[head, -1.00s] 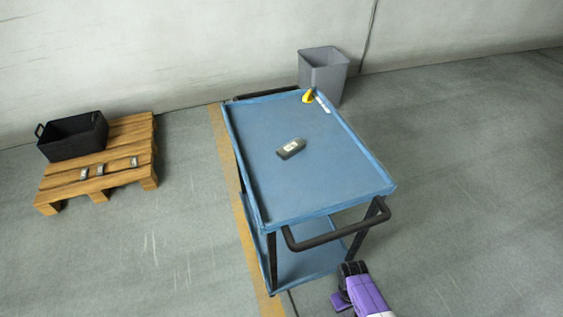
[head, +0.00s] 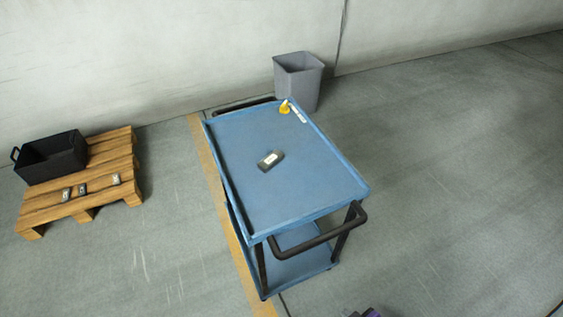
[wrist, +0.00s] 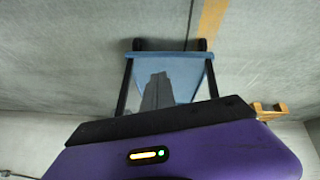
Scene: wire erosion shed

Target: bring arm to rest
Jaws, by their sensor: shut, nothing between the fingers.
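My gripper (wrist: 158,78) shows in the wrist view as a grey pair of fingers, closed together with nothing between them, in front of my purple wrist housing. The blue trolley (wrist: 203,64) is behind it in that view, apart from the fingers. In the head view only a small dark and purple bit of my arm shows at the bottom edge, in front of the trolley (head: 315,211); the fingers are not visible there.
A dark handheld device (head: 271,160) lies on the trolley top, with a yellow item (head: 285,107) at its far edge. A grey bin (head: 298,82) stands behind. A wooden pallet (head: 120,150) at left carries a black crate (head: 52,157) and small devices. Floor at right is clear.

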